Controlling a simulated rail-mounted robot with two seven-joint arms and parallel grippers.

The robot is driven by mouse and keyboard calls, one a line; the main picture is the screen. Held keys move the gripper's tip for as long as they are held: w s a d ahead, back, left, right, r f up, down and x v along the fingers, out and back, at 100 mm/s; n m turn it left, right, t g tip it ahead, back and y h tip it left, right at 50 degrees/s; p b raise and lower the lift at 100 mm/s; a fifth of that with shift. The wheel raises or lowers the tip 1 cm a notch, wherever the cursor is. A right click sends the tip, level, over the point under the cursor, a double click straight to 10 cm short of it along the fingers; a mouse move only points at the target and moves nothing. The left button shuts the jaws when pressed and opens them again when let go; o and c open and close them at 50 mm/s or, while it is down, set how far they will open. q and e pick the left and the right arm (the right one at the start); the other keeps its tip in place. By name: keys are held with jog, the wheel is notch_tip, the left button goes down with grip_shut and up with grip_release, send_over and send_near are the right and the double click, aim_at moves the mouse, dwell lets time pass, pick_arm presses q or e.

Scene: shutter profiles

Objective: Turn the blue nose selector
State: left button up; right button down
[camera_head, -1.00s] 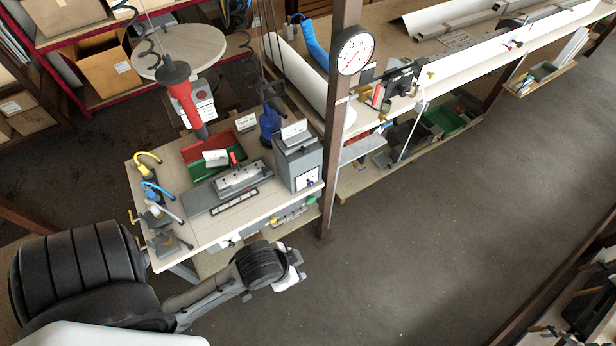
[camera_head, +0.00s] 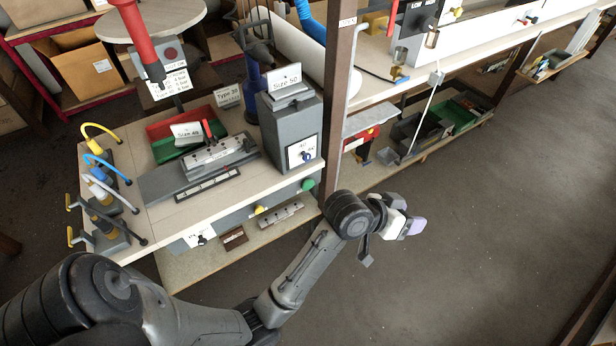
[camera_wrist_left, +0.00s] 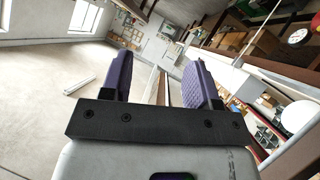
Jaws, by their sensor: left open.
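The blue nose selector (camera_head: 307,156) is a small blue knob on the white dial plate on the front of a grey box at the bench's right corner. My left gripper (camera_head: 413,227) is to the right of and below it in the head view, out over the floor beyond the bench corner, apart from the box. In the left wrist view its two purple-padded fingers (camera_wrist_left: 158,82) stand wide apart with nothing between them. The selector cannot be made out in the wrist view. My right gripper is not in view.
A brown post (camera_head: 338,100) stands just right of the grey box (camera_head: 285,128). A green button (camera_head: 307,186) and a yellow knob (camera_head: 259,209) sit on the bench front below. Hoses with yellow and blue ends (camera_head: 100,165) stand at the left. The floor at right is clear.

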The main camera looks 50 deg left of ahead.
pick_arm(q)
jog(key=w+n+t+h+b, duration=0.1)
jog(key=w+n+t+b, duration=0.2)
jog(key=w+n+t, duration=0.45)
jog(key=m+g+y, duration=1.8)
jog(key=m+y, duration=0.6)
jog(key=m, duration=0.2)
send_near(308, 158)
jog(key=a, duration=1)
jog(key=shift+w+b, duration=0.3)
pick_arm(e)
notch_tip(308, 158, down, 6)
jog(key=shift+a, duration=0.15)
